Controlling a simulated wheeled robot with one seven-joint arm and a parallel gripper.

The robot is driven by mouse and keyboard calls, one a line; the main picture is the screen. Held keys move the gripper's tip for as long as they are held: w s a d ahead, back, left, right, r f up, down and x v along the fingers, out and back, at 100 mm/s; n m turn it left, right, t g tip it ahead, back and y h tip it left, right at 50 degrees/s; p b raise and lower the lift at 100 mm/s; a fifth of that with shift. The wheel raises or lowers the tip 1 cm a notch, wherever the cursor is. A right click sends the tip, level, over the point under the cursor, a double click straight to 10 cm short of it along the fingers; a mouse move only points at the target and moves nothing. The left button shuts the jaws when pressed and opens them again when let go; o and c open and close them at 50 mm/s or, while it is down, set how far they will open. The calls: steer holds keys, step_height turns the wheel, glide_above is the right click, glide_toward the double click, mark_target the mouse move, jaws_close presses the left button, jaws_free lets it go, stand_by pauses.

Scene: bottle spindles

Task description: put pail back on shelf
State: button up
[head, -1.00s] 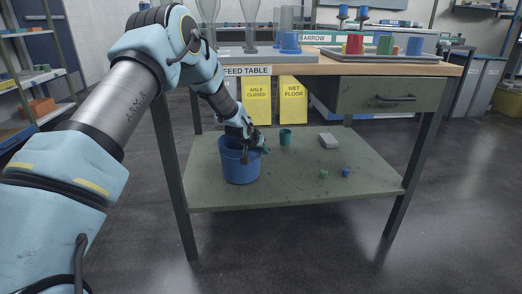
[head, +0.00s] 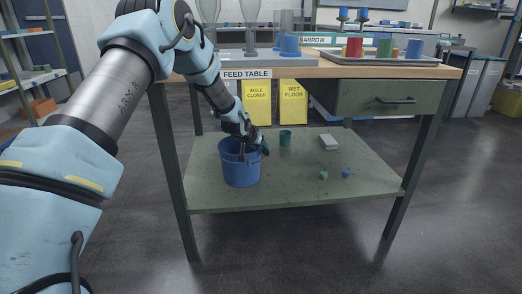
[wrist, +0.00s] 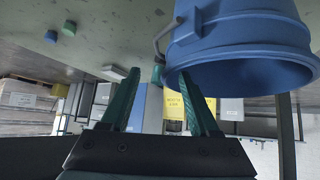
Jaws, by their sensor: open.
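The blue pail (head: 241,168) stands upright on the green lower shelf (head: 300,190) of the feed table, near its front left edge. In the wrist view, which is upside down, the pail (wrist: 240,45) is at the upper right, with its grey handle (wrist: 163,38) hanging out at its side. My gripper (head: 258,145) is at the pail's rim in the head view. In the wrist view my gripper (wrist: 160,72) is open, its green fingers apart with nothing clearly between them. The right finger overlaps the pail's rim in the picture; I cannot tell if they touch.
A green cup (head: 285,138), a grey block (head: 328,142), a small green piece (head: 323,175) and a small blue piece (head: 346,173) are on the lower shelf. The tabletop (head: 345,62) and drawer (head: 390,97) are above. The shelf's front middle is clear.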

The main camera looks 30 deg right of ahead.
steer(key=p+v, duration=0.2)
steer(key=v, duration=0.8)
steer(key=a+r+n+y, duration=0.2)
steer(key=a, duration=1)
steer(key=a+r+n+y, duration=0.2)
steer(key=a, duration=1)
steer(key=s+a+r+n+g+y, duration=0.1)
steer(key=s+a+n, duration=0.1)
steer(key=s+a, duration=0.6)
steer(key=s+a+r+n+g+y, duration=0.2)
steer(key=s+a, duration=0.6)
steer(key=a, duration=0.5)
steer(key=shift+s+a+n, duration=0.35)
steer(key=shift+s+n, duration=0.05)
steer(key=shift+n, duration=0.3)
steer(key=shift+r, duration=0.1)
step_height(320, 180, up, 33)
steer(key=p, duration=3.2)
steer(key=shift+p, duration=0.4)
